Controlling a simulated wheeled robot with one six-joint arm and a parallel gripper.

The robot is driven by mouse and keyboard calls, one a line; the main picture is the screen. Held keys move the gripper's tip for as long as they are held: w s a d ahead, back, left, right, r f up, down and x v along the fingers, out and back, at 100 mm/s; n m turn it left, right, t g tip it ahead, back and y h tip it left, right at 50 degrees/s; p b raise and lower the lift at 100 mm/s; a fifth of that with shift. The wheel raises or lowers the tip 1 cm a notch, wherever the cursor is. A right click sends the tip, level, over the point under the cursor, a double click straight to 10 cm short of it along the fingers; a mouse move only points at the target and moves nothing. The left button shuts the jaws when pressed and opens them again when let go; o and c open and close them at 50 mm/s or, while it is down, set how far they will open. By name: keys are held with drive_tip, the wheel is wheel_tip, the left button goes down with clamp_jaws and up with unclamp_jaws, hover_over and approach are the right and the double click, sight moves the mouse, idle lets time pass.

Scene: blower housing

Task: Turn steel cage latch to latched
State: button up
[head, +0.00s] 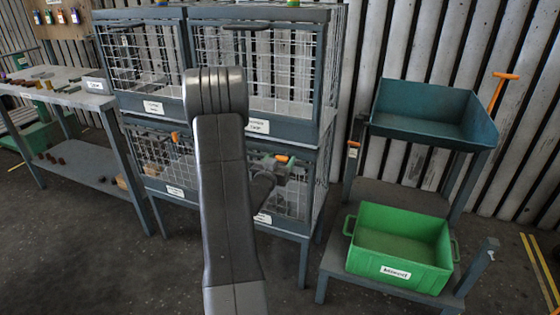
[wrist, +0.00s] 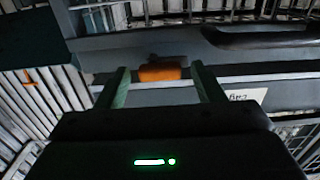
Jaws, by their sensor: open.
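A stack of wire-mesh cages with grey frames stands in the middle of the head view. An orange latch handle (head: 281,158) shows at the top of the lower right cage (head: 293,195). My gripper (head: 276,167) is in front of that cage, close to the handle. In the wrist view the orange handle (wrist: 161,73) lies crosswise between the tips of my open, greenish fingers (wrist: 163,84), with a gap on each side. A second orange handle (head: 175,137) is on the lower left cage. My arm hides part of the cages. The lower right label is mostly hidden and unreadable.
A dark bar handle (wrist: 260,37) runs along the frame at the right in the wrist view. A green bin (head: 400,248) stands on a low bench at right, below a blue-grey tray (head: 435,115). A workbench (head: 75,98) stands at left. Floor in front is clear.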

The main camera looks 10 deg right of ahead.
drive_tip(key=c, duration=1)
drive_tip(key=n, duration=0.4)
drive_tip(key=shift+f+n, duration=0.2)
drive_tip(key=shift+n, duration=0.1)
drive_tip(key=shift+s+d+f+n+p, duration=0.15)
drive_tip(key=shift+n+p, duration=0.15)
drive_tip(key=shift+n, duration=1.95)
drive_tip(key=shift+w+a+f+n+p, duration=0.1)
drive_tip(key=shift+n+p, duration=0.25)
drive_tip(key=shift+n, duration=1.85)
drive_tip(key=shift+s+d+f+n+p, duration=0.15)
drive_tip(key=shift+n+p, duration=0.15)
drive_tip(key=shift+n, duration=1.95)
